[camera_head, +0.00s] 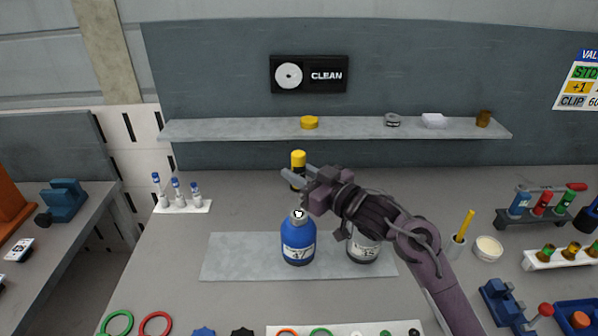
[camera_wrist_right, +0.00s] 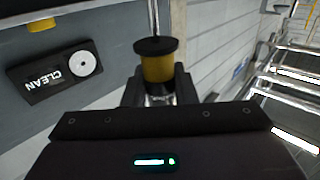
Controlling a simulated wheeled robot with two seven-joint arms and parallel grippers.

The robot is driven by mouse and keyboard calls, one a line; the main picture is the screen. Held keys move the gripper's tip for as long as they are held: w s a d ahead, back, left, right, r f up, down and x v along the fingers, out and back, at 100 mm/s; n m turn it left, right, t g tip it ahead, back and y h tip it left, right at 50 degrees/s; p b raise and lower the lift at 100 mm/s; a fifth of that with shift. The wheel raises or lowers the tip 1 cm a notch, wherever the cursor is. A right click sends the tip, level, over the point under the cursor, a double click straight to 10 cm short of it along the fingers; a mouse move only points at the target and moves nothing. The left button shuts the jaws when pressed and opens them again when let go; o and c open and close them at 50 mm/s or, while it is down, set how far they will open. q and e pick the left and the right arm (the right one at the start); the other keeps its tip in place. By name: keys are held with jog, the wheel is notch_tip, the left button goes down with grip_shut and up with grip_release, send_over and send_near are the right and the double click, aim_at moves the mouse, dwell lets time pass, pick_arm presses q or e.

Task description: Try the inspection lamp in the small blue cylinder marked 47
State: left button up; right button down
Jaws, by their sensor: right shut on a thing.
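The small blue cylinder marked 47 (camera_head: 297,238) stands upright on a grey mat (camera_head: 225,262) in the head view, its pale neck at the top. My right gripper (camera_head: 297,175) is shut on a yellow and black piece (camera_head: 298,158), which looks like the inspection lamp. In the head view it appears above and behind the blue cylinder, apart from it. In the right wrist view, the yellow body (camera_wrist_right: 158,68) with a black disc and a thin rod sits between the fingers (camera_wrist_right: 157,92). My left gripper is not in view.
A pale cylinder marked 15 (camera_head: 362,250) stands right of the blue one, partly behind my right arm. A shelf (camera_head: 250,129) with small items runs along the back, below a CLEAN sign (camera_head: 309,74). Small vials (camera_head: 176,190) stand at left; racks and a cup (camera_head: 458,247) at right.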

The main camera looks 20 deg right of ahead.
aim_at(300, 154)
jog(key=shift+f+b, duration=1.2)
jog(key=shift+f, duration=0.85)
dwell(0.4)
jog(key=shift+r+p, duration=4.9)
jog(key=shift+r, duration=0.15)
jog(key=shift+s+f, duration=0.1)
jog(key=shift+f, duration=0.05)
